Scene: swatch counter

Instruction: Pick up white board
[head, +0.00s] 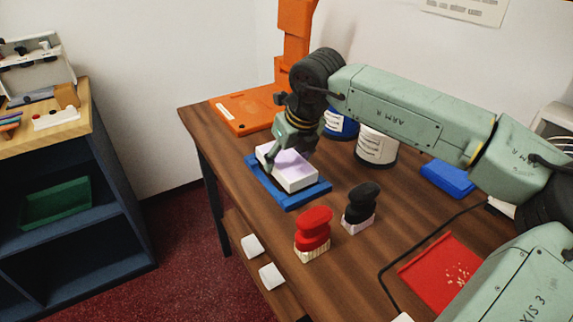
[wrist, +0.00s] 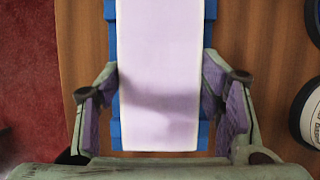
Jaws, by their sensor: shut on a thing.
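The white board (head: 292,173), a thick pale block with a lilac tint on top, is at the blue tray (head: 287,201) near the table's left edge. In the wrist view the board (wrist: 158,60) runs up the middle between the two fingers, with the blue tray (wrist: 111,50) showing along both sides. My gripper (head: 284,150) is over the board's far left part. In the wrist view my gripper (wrist: 160,98) is shut on the board, one finger at each long side. I cannot tell whether the board is lifted off the tray.
A red-topped brush (head: 313,232) and a black-topped brush (head: 361,206) stand to the right of the tray. Blue and white tins (head: 376,146) stand behind. A blue block (head: 447,179), a red tray (head: 443,272) and a dark cable lie further right. An orange case (head: 243,112) is at the back left.

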